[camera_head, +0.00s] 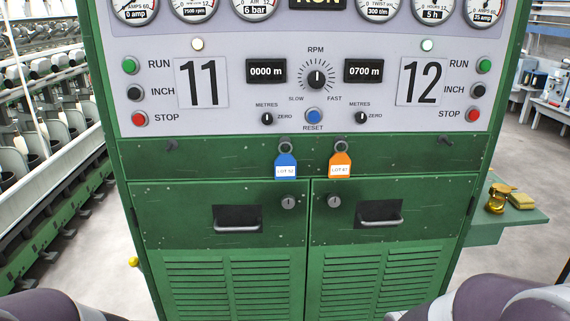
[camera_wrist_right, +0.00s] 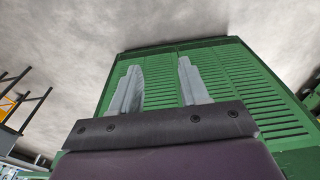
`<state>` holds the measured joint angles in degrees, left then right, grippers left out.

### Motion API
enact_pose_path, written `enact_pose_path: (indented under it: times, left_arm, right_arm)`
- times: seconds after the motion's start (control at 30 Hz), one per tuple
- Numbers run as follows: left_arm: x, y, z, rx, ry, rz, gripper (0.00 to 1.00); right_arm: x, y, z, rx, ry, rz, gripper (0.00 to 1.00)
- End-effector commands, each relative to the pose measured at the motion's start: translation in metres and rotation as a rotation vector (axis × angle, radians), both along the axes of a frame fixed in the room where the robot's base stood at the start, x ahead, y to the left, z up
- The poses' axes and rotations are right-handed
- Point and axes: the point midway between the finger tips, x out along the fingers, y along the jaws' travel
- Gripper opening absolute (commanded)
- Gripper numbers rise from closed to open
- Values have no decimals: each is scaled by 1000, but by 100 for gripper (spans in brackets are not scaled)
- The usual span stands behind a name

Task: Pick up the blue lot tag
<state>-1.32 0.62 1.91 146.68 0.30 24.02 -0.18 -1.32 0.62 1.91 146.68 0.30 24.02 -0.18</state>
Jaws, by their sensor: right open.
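The blue lot tag (camera_head: 285,166) hangs from a round knob on the green strip below the control panel (camera_head: 230,90). Its white label appears to read LOT 52. An orange lot tag (camera_head: 340,165) hangs on a similar knob just to its right. In the right wrist view my right gripper (camera_wrist_right: 158,83) is open, with nothing between its two pale fingers. Beyond them is the louvred green cabinet front (camera_wrist_right: 160,65). The tags do not show in that view. My left gripper is not in view; only purple arm parts show at the bottom corners of the head view.
Two green cabinet doors with recessed handles (camera_head: 237,219) and locks are below the tags. A green side shelf (camera_head: 515,218) at the right holds yellow-gold items (camera_head: 498,196). A spinning frame (camera_head: 50,200) runs along the left. Grey floor shows at both sides.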

Motion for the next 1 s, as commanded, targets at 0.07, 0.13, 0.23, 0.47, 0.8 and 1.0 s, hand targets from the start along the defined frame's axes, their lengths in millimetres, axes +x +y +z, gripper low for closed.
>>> enact_pose_path:
  times: [0.07, 0.13, 0.23, 0.47, 0.8, 1.0]
  left_arm:
    - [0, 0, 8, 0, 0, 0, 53]
    - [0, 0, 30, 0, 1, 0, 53]
    - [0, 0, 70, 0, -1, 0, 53]
    - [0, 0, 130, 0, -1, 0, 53]
    - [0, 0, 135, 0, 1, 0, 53]
    - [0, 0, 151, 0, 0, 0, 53]
  right_arm:
    - [0, 2, 8, 0, 2, 10, 72]
    - [1, 11, 23, -1, 27, 44, 85]
    - [70, 39, 78, -6, -65, 143, 85]
    - [253, 133, 250, -16, -381, 208, 85]
    - [314, 142, 348, 0, -547, -24, 85]
    - [342, 142, 315, 3, -548, -24, 85]
